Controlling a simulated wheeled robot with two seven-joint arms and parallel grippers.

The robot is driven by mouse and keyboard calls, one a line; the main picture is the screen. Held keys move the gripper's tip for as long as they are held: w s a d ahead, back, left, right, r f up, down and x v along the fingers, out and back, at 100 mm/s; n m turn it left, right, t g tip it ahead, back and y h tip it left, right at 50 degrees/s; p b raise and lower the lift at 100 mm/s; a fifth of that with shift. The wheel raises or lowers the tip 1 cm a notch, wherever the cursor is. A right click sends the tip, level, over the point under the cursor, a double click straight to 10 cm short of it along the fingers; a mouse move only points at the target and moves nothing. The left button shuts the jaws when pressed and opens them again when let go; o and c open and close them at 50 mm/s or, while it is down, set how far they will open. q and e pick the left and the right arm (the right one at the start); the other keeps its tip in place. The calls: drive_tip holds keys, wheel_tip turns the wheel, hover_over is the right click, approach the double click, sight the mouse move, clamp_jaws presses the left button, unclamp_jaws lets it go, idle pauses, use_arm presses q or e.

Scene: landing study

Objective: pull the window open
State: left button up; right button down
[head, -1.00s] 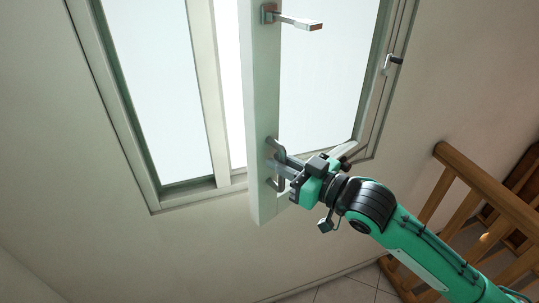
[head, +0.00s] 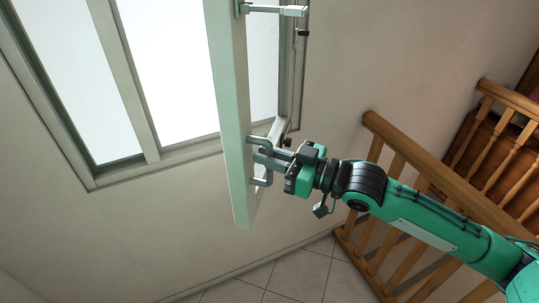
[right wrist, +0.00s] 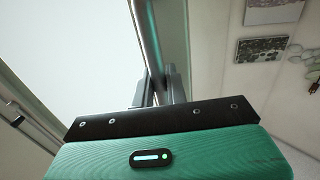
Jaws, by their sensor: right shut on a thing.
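The window sash (head: 232,120) stands swung out from its frame (head: 120,175), edge toward me in the head view, with the opening clear to its left. A grey bar handle (head: 262,181) sits low on the sash. In the right wrist view the bar (right wrist: 148,45) runs down between the two dark fingers (right wrist: 158,88). My left gripper is not in view.
A wooden railing (head: 440,175) stands to the right, under and behind my right arm, with stairs (head: 490,150) beyond it. Tiled floor (head: 295,270) shows below. Bare wall lies below the window. In the right wrist view, pictures (right wrist: 262,50) hang at upper right.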

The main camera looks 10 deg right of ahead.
drive_tip(key=shift+d, duration=0.1)
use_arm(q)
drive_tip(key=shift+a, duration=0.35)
use_arm(e)
drive_tip(key=c, duration=1.5)
unclamp_jaws()
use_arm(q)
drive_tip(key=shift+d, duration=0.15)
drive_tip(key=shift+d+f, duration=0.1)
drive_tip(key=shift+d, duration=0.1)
